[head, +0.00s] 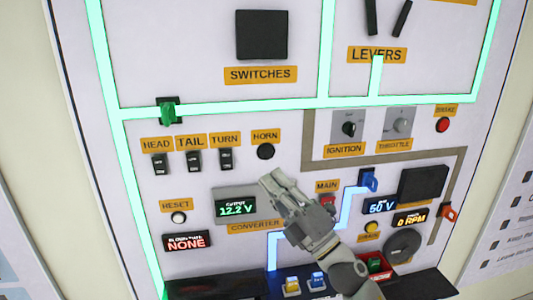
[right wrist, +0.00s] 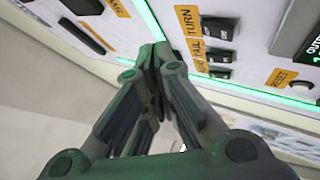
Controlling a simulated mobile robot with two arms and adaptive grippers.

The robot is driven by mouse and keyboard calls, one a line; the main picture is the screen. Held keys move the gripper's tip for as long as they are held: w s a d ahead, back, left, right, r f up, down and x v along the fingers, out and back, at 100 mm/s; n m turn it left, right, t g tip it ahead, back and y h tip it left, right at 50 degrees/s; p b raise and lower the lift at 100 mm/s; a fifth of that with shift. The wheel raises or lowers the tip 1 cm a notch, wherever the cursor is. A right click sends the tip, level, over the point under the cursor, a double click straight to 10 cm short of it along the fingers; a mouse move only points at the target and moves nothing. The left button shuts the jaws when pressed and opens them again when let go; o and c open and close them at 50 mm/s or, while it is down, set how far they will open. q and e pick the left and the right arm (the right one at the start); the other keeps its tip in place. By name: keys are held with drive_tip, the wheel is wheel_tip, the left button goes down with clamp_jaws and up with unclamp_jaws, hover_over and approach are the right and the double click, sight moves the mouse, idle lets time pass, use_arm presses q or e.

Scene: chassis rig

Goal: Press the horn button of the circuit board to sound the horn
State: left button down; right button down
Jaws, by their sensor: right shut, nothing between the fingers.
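The horn button (head: 265,151) is a round black button under the orange HORN label (head: 265,136) on the white upright circuit board (head: 290,185). In the head view my right gripper (head: 272,180) is just below the horn button, with its fingertips pointing up toward it. A small gap shows between them in the picture; the depth gap to the board cannot be told. The right gripper is shut and empty. In the right wrist view its fingertips (right wrist: 157,55) are together in front of the board. I cannot make out the horn button there. My left gripper is not in view.
HEAD (head: 160,163), TAIL (head: 194,160) and TURN (head: 226,158) switches sit left of the horn button. A converter display (head: 235,207) reading 12.2 V is left of the gripper. The red MAIN switch (head: 327,202) is close to its right. A lit green line (head: 220,108) crosses above.

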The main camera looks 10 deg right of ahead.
sight(266, 152)
drive_tip(key=shift+w, duration=0.1)
drive_tip(key=shift+w+d+b, duration=0.15)
drive_tip(key=shift+w+b, duration=1.4)
drive_tip(key=shift+w, duration=2.8)
drive_tip(key=shift+w, duration=0.4)
drive_tip(key=shift+w+b, duration=0.4)
drive_tip(key=shift+b, duration=0.05)
drive_tip(key=shift+s, duration=0.15)
drive_tip(key=shift+s+p, duration=0.4)
drive_tip(key=shift+s, duration=0.3)
